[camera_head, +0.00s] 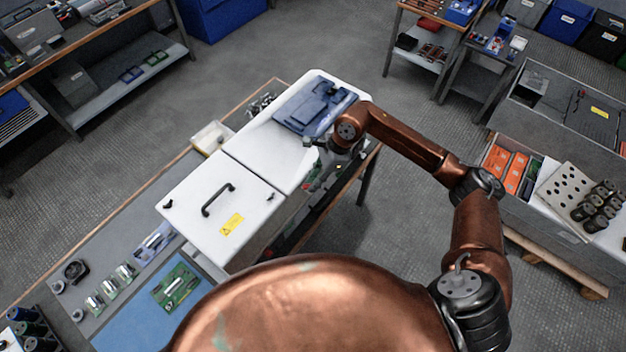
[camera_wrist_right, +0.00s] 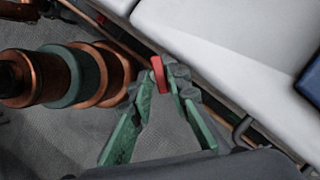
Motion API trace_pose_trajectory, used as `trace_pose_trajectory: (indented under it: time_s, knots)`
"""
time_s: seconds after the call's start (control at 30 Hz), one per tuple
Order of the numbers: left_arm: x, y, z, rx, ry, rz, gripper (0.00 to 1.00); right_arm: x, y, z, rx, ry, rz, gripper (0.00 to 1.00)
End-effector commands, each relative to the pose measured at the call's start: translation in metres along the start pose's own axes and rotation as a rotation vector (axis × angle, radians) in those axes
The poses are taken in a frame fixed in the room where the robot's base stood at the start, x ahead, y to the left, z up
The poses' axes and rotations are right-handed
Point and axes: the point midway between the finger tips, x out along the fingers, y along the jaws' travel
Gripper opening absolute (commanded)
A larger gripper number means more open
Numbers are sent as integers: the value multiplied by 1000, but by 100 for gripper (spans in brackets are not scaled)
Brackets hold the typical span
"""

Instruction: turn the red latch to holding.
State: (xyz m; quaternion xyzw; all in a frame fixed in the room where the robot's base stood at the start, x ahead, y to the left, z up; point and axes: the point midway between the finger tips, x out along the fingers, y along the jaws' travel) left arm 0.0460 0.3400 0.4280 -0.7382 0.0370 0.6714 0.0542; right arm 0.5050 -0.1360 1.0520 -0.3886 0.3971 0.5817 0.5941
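The red latch (camera_wrist_right: 158,74) shows in the right wrist view as a small upright red piece beside the front side of the white cabinet (camera_head: 240,180). My right gripper (camera_wrist_right: 160,80) has its green fingers closed in on the latch from both sides, with the tips against it. In the head view my right gripper (camera_head: 318,160) is at the cabinet's front right side, and I cannot make out the latch between its fingers there. How far the latch is turned is hard to tell. My left gripper is not in view.
A blue case (camera_head: 310,103) lies on the cabinet's right half. The left lid has a black handle (camera_head: 217,199) and a yellow warning label (camera_head: 231,224). A blue mat (camera_head: 130,318) with a green circuit board (camera_head: 176,287) is at the left. A grey crate (camera_head: 535,220) stands at the right.

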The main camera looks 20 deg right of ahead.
Motion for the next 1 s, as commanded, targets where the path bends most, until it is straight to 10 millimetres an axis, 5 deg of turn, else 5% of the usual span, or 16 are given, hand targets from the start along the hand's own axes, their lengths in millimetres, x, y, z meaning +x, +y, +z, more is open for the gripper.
trace_pose_trajectory:
  time_s: [0.23,0.5,1.0]
  knots:
    - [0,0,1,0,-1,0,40,1,0,0,0,0,0,17]
    - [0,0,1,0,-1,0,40,1,0,0,0,0,0,0]
    - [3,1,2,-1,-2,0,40,1,1,-1,37,1,-15,0]
